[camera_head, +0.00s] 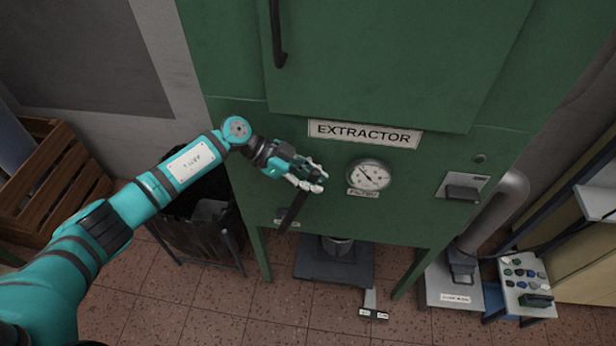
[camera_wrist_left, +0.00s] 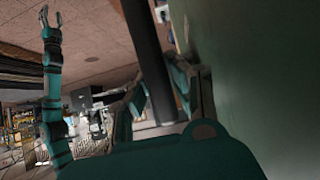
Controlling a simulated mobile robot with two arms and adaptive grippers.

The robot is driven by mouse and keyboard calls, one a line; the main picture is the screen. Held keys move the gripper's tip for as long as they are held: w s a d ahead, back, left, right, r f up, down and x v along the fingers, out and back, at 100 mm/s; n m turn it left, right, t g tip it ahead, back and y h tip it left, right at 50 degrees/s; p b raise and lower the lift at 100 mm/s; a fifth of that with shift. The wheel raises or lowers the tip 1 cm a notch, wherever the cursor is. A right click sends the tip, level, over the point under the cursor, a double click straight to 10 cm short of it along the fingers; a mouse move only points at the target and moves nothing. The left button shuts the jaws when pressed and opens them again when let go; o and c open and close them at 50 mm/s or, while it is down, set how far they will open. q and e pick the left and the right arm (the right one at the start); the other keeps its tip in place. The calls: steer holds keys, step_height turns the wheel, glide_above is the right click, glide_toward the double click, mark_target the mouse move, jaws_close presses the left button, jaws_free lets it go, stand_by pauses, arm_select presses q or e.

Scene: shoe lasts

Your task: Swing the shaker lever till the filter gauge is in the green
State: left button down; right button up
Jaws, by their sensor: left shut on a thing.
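The shaker lever (camera_head: 292,214) is a dark bar slanting down and left from my left gripper in the head view. My left gripper (camera_head: 313,180) is shut on its upper end, in front of the green cabinet. The round white filter gauge (camera_head: 368,175) is just right of the gripper.
The green extractor cabinet (camera_head: 390,75) fills the middle. A dark bin (camera_head: 200,235) stands left of it, beside a wooden crate (camera_head: 50,175). A grey pipe (camera_head: 490,215) and a small stand with several buttons (camera_head: 525,275) are at right.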

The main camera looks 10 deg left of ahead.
arm_select(q)
steer(key=shift+s+d+f, duration=0.1)
steer(key=shift+d, duration=0.05)
steer(key=c, duration=1.2)
jaws_free()
steer(key=shift+d, duration=0.15)
steer(key=shift+o, duration=0.2)
steer(key=v, duration=1.2)
steer(key=shift+o, duration=0.4)
